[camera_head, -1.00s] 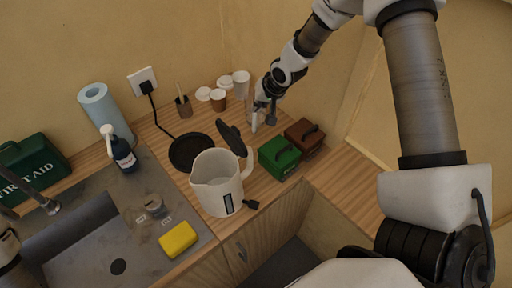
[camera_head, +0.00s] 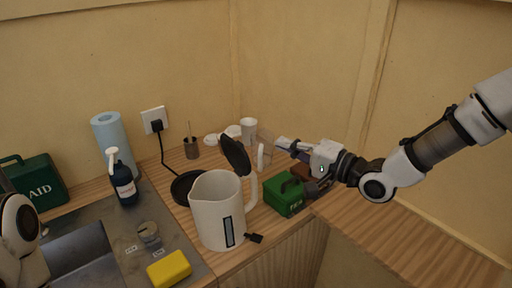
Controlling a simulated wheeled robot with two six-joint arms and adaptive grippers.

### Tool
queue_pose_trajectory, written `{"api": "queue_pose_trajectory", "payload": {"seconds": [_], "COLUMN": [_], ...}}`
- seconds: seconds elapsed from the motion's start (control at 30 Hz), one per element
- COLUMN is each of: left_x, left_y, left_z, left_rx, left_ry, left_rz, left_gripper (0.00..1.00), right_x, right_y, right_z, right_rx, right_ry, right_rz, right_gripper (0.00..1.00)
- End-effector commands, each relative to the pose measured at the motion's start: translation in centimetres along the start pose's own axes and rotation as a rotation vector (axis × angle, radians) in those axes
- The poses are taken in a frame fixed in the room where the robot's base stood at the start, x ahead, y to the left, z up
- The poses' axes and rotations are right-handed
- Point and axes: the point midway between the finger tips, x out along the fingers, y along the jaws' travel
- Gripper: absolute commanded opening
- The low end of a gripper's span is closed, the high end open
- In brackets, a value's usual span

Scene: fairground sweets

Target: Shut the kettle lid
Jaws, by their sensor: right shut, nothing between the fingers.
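The white kettle (camera_head: 217,212) stands upright on the wooden counter, beside its round black base (camera_head: 183,188). Its dark lid (camera_head: 236,155) is open, tilted steeply up at the handle side. The kettle's white handle (camera_head: 252,190) faces right. My right gripper (camera_head: 285,145) is shut and empty, to the right of the lid and apart from it, pointing left above the small boxes. My left gripper is out of view; only part of my left arm shows at the left edge.
A green box (camera_head: 286,196) stands right of the kettle, under my right gripper, with a brown box (camera_head: 301,171) partly hidden behind. Cups (camera_head: 249,130) stand at the back. A yellow sponge (camera_head: 169,268), soap bottle (camera_head: 123,182) and paper roll (camera_head: 111,138) are left.

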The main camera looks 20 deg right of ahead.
Motion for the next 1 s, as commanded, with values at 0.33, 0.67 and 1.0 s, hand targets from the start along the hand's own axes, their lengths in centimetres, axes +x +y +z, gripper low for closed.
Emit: {"api": "queue_pose_trajectory", "payload": {"seconds": [0.33, 0.67, 1.0], "left_x": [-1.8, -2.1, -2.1], "left_y": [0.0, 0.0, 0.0], "left_z": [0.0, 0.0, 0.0], "left_rx": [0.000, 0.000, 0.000], "left_ry": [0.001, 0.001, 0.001], "left_rz": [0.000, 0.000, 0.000], "left_gripper": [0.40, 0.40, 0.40], "right_x": [5.6, 6.1, 6.2], "right_y": [-0.1, 0.1, 0.0], "right_z": [2.0, 3.9, 3.8], "right_rx": [0.000, 0.000, -0.020], "right_ry": [-0.005, 0.001, 0.001], "right_rz": [0.005, 0.001, 0.006], "right_gripper": [0.00, 0.00, 0.00]}}
